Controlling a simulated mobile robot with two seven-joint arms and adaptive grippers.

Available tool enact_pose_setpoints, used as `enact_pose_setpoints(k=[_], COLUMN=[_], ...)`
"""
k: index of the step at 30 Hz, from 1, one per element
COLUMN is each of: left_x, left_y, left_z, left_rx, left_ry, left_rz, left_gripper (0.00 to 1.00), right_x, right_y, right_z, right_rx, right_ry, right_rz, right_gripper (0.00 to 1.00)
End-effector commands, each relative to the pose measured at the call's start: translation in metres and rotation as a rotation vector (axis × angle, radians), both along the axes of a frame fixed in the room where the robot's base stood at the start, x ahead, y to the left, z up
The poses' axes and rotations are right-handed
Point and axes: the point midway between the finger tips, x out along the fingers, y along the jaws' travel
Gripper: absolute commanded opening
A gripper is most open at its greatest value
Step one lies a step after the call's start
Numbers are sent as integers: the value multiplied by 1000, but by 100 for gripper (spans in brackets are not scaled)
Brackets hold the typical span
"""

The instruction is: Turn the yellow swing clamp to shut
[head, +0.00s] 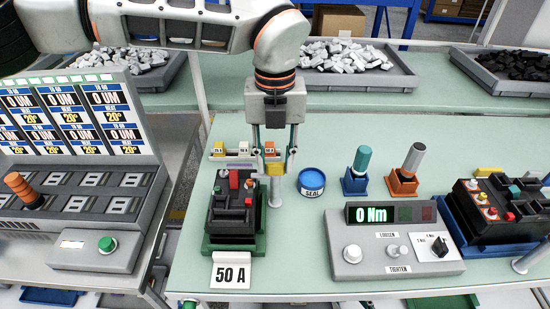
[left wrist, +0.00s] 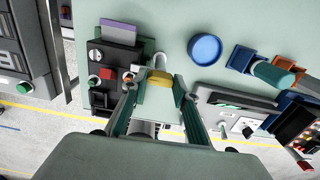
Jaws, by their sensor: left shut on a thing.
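The yellow swing clamp (head: 275,168) is at the right side of the black breaker (head: 232,212), which sits in a green fixture on the bench. In the left wrist view the clamp (left wrist: 160,77) lies between my fingertips. My left gripper (head: 275,160) points down from above and is shut on the clamp; it also shows in the left wrist view (left wrist: 156,88). The fingers partly hide the clamp in the head view, so its exact angle is hard to tell. My right gripper is not in view.
A blue SEAL tin (head: 312,182), a teal-handled tool (head: 358,170) and an orange-based tool (head: 405,172) stand right of the clamp. A torque box (head: 395,252) reads 0 Nm. A 50 A card (head: 231,272) stands in front. A small rack (head: 240,150) is behind.

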Motion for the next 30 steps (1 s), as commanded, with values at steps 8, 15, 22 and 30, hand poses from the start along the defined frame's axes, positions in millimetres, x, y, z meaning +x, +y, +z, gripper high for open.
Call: enact_pose_setpoints(k=[8,15,22,30], left_x=[0,0,0,1], left_y=[0,0,0,0], left_z=[0,0,4,47], left_rx=[0,0,0,-1], left_ry=[1,1,-1,-5], left_rz=[2,1,1,2], left_gripper=[32,46,46,46], right_x=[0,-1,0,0], right_y=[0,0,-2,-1], right_z=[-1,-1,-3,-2], right_rx=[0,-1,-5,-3], right_ry=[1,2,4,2], right_rz=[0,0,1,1], right_gripper=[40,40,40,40])
